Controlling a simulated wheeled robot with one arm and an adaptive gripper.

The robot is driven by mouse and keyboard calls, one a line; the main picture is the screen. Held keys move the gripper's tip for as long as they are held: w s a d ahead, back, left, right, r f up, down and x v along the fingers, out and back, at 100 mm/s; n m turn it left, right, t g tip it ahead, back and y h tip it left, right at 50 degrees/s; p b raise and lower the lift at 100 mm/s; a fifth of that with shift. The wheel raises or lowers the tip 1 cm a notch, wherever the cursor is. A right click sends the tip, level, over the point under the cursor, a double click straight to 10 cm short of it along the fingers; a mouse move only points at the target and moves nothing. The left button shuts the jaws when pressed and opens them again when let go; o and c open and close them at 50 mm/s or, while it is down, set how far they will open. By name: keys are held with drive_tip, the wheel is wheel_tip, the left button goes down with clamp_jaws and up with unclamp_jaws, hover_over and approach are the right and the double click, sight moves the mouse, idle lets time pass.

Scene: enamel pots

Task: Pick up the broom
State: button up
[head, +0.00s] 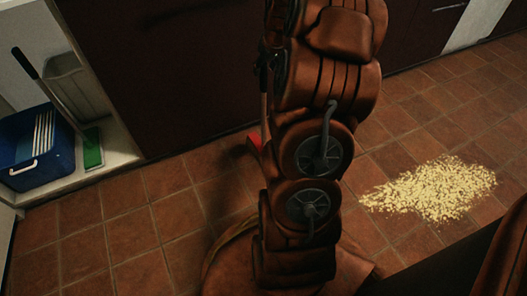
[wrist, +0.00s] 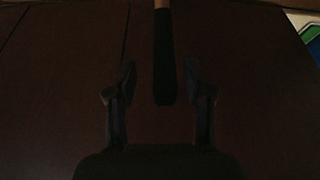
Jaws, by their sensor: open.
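The broom stands at the dark cabinet front, mostly hidden behind my arm in the head view. Its red head (head: 254,142) shows low beside the arm, with a thin stretch of handle (head: 263,100) above it. In the wrist view, the broom's handle (wrist: 164,55) comes down from the top edge, light brown above and ending in a black grip. My gripper (wrist: 160,78) is open, with one finger on each side of the handle's end. Neither finger appears to touch it. The gripper cannot be made out in the head view.
A white niche on the left holds a blue bin (head: 38,150), a grey container (head: 78,88) and a green-headed tool (head: 92,148) with a long dark handle. Pale yellow crumbs (head: 432,189) lie on the tiles at right. Dark cabinets (head: 175,70) line the back.

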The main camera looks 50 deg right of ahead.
sight(262, 75)
drive_tip(key=b+x, duration=0.1)
drive_tip(key=x, duration=0.3)
drive_tip(key=shift+a+f+b, duration=0.1)
drive_tip(key=shift+a+b, duration=0.1)
drive_tip(key=shift+b, duration=0.15)
clamp_jaws()
idle(0.4)
